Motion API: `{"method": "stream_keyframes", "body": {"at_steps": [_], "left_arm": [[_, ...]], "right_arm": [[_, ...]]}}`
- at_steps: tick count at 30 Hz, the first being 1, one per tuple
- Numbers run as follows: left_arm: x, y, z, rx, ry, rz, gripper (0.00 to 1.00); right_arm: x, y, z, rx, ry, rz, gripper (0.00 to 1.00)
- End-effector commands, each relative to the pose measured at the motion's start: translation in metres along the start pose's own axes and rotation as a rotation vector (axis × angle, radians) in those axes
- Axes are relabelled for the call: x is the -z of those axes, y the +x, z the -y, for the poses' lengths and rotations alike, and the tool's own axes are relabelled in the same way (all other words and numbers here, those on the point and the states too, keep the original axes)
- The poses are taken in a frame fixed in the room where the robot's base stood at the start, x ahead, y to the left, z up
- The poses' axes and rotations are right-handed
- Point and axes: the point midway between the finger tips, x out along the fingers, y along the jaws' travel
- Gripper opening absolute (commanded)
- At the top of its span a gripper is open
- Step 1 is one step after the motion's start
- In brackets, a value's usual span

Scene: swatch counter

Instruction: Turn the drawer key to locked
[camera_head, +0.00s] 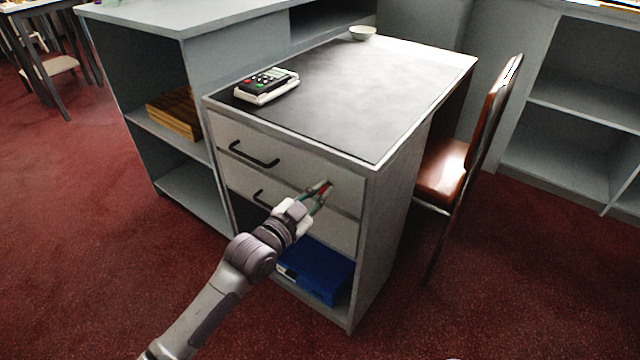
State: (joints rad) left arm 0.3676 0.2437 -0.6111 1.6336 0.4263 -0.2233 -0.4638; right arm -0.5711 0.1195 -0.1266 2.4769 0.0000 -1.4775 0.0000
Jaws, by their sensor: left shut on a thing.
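The desk has an upper drawer (285,163) with a black bar handle (254,155). A lower drawer (342,232) is below it. Both fronts look closed. My left gripper (325,188) is at the right part of the upper drawer front. Its fingers are shut on the small drawer key, which they almost wholly hide. Some red and green shows at the fingers. I cannot tell which way the key is turned. My right gripper is not in view.
A calculator-like device (267,85) and a small bowl (362,33) are on the dark desktop (370,90). A blue box (318,270) lies in the open space under the drawers. A brown chair (445,170) stands at the right. Red carpet is clear in front.

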Motion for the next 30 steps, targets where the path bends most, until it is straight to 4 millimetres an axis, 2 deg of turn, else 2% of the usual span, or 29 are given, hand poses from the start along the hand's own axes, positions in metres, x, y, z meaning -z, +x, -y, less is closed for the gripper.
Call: {"method": "stream_keyframes", "body": {"at_steps": [2,12,15,19,30], "left_arm": [[0.003,0.000,0.001,-0.002,-0.061,0.002,0.00],[0.001,0.000,0.001,-0.001,-0.312,0.002,0.00],[0.001,0.000,0.001,0.000,-0.366,0.001,0.00],[0.000,0.000,0.001,0.000,-0.416,0.001,0.00],[-0.001,0.000,0.000,-0.001,-0.467,0.001,0.00]], "right_arm": [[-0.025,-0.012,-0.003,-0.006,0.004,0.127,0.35],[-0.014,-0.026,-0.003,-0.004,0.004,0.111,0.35],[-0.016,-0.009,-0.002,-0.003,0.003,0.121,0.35],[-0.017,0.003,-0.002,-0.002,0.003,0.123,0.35],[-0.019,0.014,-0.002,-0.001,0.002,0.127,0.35]]}}
